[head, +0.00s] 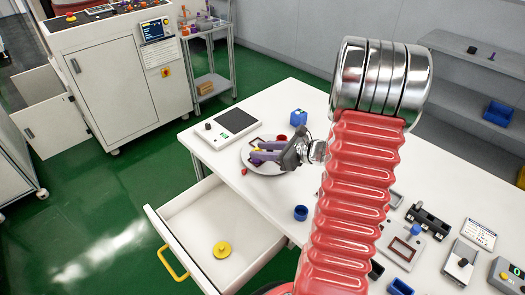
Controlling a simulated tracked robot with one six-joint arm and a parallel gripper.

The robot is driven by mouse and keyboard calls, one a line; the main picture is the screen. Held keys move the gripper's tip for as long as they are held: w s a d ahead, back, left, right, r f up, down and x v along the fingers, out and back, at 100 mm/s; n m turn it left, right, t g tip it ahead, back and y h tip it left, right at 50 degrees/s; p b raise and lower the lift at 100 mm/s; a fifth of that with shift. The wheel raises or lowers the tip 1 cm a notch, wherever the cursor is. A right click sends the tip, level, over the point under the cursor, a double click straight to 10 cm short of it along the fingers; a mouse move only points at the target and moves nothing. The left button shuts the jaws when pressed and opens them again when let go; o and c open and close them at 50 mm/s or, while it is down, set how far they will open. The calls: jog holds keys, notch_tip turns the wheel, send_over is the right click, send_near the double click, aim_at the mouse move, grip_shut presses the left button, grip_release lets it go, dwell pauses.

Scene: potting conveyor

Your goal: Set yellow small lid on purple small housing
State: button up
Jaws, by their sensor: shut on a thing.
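A yellow round disc with a knob (222,250) lies in the open drawer. I cannot make out a purple small housing apart from the purple fingers. My red arm hides part of the table.
A black-topped device (233,121) and a blue block (299,117) stand behind the plate. A blue cup (301,213) sits at the front edge. The open drawer (190,219) juts out at left. Fixtures and control boxes (461,256) crowd the right.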

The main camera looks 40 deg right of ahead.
jog(key=shift+f, duration=0.3)
dwell(0.5)
jog(key=o, duration=1.1)
jog(key=v, duration=1.3)
jog(key=shift+s+d, duration=0.15)
jog(key=shift+s, duration=0.25)
dwell(0.3)
